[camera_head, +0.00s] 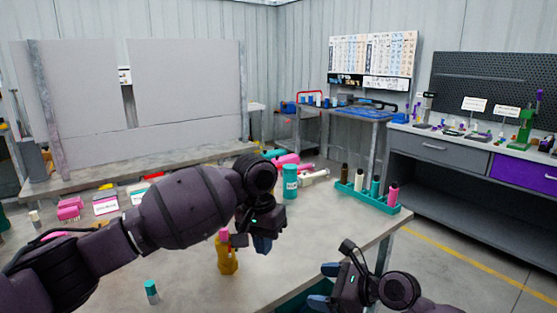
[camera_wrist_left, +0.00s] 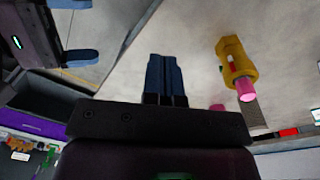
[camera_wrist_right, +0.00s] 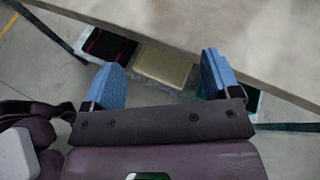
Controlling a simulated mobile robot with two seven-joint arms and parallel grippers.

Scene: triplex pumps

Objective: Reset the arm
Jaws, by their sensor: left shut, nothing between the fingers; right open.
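My left arm reaches in from the left over the table (camera_head: 185,283) in the head view. My left gripper (camera_head: 262,244) is shut and empty; its blue fingers lie together in the left wrist view (camera_wrist_left: 166,78). A yellow pump body with a pink top (camera_head: 227,255) stands on the table just left of it; it also shows in the left wrist view (camera_wrist_left: 235,62), apart from the fingers. My right gripper (camera_head: 330,285) is low at the table's front right edge. In the right wrist view its blue fingers (camera_wrist_right: 165,78) are apart with nothing between them.
A teal rack (camera_head: 375,199) holds several bottles at the table's right. A teal jar (camera_head: 290,182) stands farther back. A small teal-capped bottle (camera_head: 151,291) stands at front left. Pink parts (camera_head: 69,208) lie at far left. A workbench (camera_head: 450,160) stands along the right wall.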

